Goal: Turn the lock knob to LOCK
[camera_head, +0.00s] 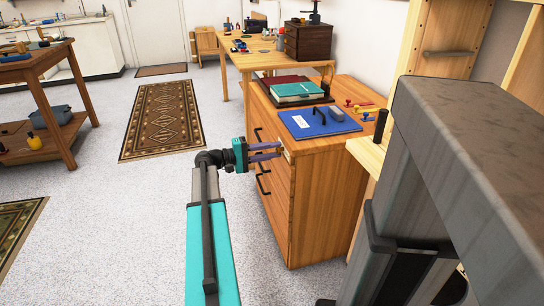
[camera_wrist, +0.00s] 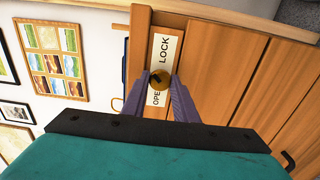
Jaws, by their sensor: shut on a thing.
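The lock knob (camera_wrist: 159,79) is a small round brass knob with a dark mark on it. It sits on a white label plate (camera_wrist: 166,52) that reads LOCK at one end and OPEN at the other, partly covered. The plate is on the front of a wooden drawer cabinet (camera_head: 312,200). My gripper (camera_wrist: 160,88) has its two purple fingers on either side of the knob, shut on it. In the head view my gripper (camera_head: 279,150) reaches the cabinet's upper front, and the knob is mostly hidden by the fingers.
Black drawer handles (camera_head: 263,184) stick out below and beside my gripper. A blue folder (camera_head: 318,122), a green book (camera_head: 297,90) and small coloured items lie on the cabinet top. A wooden shelf frame (camera_head: 450,45) stands at the right. The floor left of the cabinet is clear.

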